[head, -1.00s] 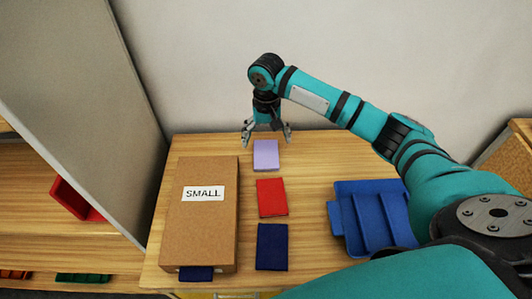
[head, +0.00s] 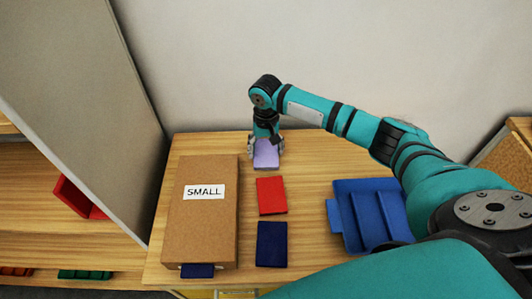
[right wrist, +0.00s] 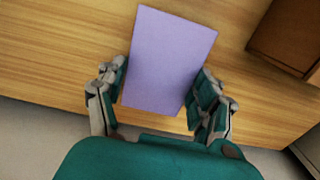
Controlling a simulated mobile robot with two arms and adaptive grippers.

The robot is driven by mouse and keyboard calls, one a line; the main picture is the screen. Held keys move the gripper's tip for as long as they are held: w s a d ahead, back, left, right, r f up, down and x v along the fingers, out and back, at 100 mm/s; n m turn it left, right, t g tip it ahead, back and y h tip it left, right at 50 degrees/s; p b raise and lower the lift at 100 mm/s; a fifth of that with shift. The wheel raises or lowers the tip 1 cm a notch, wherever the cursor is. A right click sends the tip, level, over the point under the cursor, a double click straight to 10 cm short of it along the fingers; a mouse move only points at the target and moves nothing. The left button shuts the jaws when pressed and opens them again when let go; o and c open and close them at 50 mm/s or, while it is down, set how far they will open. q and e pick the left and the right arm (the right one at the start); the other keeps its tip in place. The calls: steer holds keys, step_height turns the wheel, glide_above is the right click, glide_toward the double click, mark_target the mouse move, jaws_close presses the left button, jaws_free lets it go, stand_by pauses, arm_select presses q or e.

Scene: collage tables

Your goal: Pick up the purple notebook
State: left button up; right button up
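The purple notebook (head: 266,157) lies flat at the back of the table, near the wall. It fills the upper middle of the right wrist view (right wrist: 168,55). My right gripper (head: 266,150) points down over it from behind. In the right wrist view, its fingers (right wrist: 160,92) stand on both sides of the notebook, with the pads against its two long edges. I cannot tell whether the notebook is lifted off the table. My left gripper is not in view.
A red notebook (head: 271,196) and a dark blue notebook (head: 271,244) lie in front of the purple one. A cardboard box marked SMALL (head: 198,222) stands left. A blue tray (head: 364,207) lies right. A grey panel (head: 85,95) rises at the left.

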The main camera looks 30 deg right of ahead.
mark_target(266, 153)
steer(key=c, duration=0.6)
steer(key=shift+c, duration=0.3)
steer(key=shift+r, duration=0.1)
steer(key=shift+r, duration=0.4)
steer(key=shift+s+a+r+b, duration=0.15)
steer(key=shift+r+b, duration=0.15)
steer(key=shift+r, duration=0.35)
steer(key=shift+s+r+b, duration=0.15)
steer(key=shift+r+b, duration=0.1)
steer(key=shift+r, duration=0.35)
steer(key=s+a, duration=0.2)
steer(key=s, duration=0.2)
steer(key=s+a+r+b, duration=0.1)
steer(key=s+a, duration=0.1)
steer(key=s, duration=0.3)
steer(key=s+a, duration=0.3)
steer(key=s, duration=0.1)
steer(key=shift+s+r, duration=0.3)
steer(key=shift+s, duration=0.05)
